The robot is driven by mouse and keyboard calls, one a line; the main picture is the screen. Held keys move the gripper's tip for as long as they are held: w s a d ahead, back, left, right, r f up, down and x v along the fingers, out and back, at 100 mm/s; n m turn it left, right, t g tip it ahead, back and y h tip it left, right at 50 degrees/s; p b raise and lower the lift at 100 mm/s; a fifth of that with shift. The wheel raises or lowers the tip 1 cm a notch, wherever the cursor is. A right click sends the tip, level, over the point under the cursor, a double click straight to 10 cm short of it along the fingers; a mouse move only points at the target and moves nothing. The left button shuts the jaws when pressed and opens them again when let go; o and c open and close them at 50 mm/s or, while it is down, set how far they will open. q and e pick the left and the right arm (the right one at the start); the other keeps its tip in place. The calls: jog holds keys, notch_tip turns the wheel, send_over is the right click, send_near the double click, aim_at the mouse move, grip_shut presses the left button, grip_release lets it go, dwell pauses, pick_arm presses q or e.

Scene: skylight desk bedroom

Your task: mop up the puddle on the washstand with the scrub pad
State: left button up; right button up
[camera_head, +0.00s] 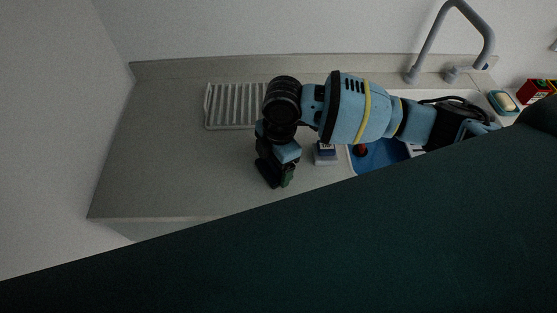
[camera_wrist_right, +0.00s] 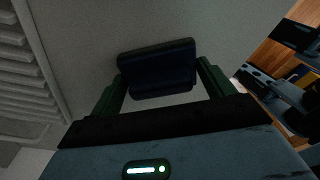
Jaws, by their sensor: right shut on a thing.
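The washstand (camera_head: 150,150) is a pale grey counter against the wall. My right gripper (camera_head: 282,182) is low over its middle, pointing down. In the right wrist view the right gripper's green fingers (camera_wrist_right: 160,88) are shut on a dark blue block, which I take to be the scrub pad (camera_wrist_right: 157,62). I cannot make out a puddle in either view. My left gripper is not in view.
A ribbed draining rack (camera_head: 228,106) lies behind the gripper. A small white-and-blue box (camera_head: 325,154) stands beside the blue-floored basin (camera_head: 385,154). The grey tap (camera_head: 428,42) rises at the back right. A soap dish (camera_head: 503,102) and a red box (camera_head: 537,90) are far right. The counter's left is clear.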

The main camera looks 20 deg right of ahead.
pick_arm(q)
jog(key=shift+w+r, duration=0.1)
pick_arm(e)
jog(key=shift+a, duration=0.1)
jog(key=shift+r+p, duration=0.5)
jog(key=shift+r, duration=1.5)
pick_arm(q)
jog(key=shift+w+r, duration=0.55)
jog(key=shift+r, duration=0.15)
pick_arm(e)
jog(key=shift+r, duration=2)
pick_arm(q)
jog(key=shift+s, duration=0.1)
pick_arm(e)
jog(key=shift+s, duration=0.1)
